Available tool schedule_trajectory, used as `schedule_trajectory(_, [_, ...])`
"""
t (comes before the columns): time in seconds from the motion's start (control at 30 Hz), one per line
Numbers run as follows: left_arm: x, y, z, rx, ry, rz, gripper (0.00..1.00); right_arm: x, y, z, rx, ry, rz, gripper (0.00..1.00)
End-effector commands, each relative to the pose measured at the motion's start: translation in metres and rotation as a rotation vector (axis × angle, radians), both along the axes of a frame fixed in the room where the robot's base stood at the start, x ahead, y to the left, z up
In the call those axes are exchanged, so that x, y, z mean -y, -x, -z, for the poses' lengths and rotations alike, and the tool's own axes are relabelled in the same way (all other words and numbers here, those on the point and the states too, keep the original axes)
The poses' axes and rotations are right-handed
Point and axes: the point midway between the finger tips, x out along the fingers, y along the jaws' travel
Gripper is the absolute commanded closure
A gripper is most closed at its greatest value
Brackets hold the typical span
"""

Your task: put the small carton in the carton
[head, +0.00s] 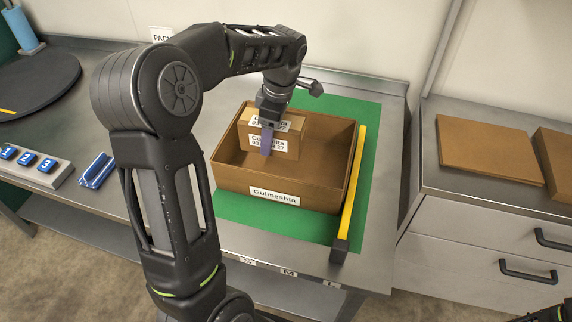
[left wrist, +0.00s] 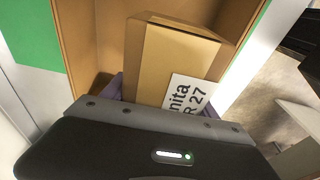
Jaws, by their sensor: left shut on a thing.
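The open brown carton (head: 230,178) labelled "Gulmeshta" stands on a green mat. The small carton (head: 290,143), brown with white labels, is within the carton's outline near its back wall in the head view. I cannot tell whether it touches the carton floor. My left gripper (head: 266,140) is shut on the small carton from above, with a purple finger across its labelled face. The left wrist view shows the small carton (left wrist: 158,62) between the fingers, with the carton's wall (left wrist: 80,45) beyond. My right gripper is out of view.
A yellow bar with a black end (head: 349,195) lies along the carton's right side on the green mat (head: 228,210). Numbered blue buttons (head: 28,159) and a blue item (head: 97,170) are at left. Flat brown cardboard (head: 490,148) lies on the right cabinet.

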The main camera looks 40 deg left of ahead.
Motion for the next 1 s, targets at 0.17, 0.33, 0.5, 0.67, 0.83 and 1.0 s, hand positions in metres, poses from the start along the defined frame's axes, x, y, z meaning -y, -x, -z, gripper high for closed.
schedule_trajectory(0.17, [0.000, 0.001, 0.021, -0.005, 0.001, 0.001, 0.92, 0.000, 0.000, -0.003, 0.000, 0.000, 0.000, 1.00])
schedule_trajectory(0.33, [0.000, 0.001, 0.050, -0.004, 0.001, 0.001, 0.92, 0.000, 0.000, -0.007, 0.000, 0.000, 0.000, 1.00])
schedule_trajectory(0.5, [0.000, 0.000, 0.061, 0.000, 0.000, 0.002, 0.92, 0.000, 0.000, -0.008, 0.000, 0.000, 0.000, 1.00])
schedule_trajectory(0.67, [0.000, 0.000, 0.061, 0.001, 0.000, 0.002, 0.92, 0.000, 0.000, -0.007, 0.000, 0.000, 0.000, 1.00])
schedule_trajectory(0.83, [0.000, 0.000, 0.068, -0.001, 0.000, 0.002, 0.92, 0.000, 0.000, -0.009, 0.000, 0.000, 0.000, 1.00])
schedule_trajectory(1.0, [0.000, 0.000, 0.092, -0.004, 0.000, 0.004, 0.92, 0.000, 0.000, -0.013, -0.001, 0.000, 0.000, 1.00])
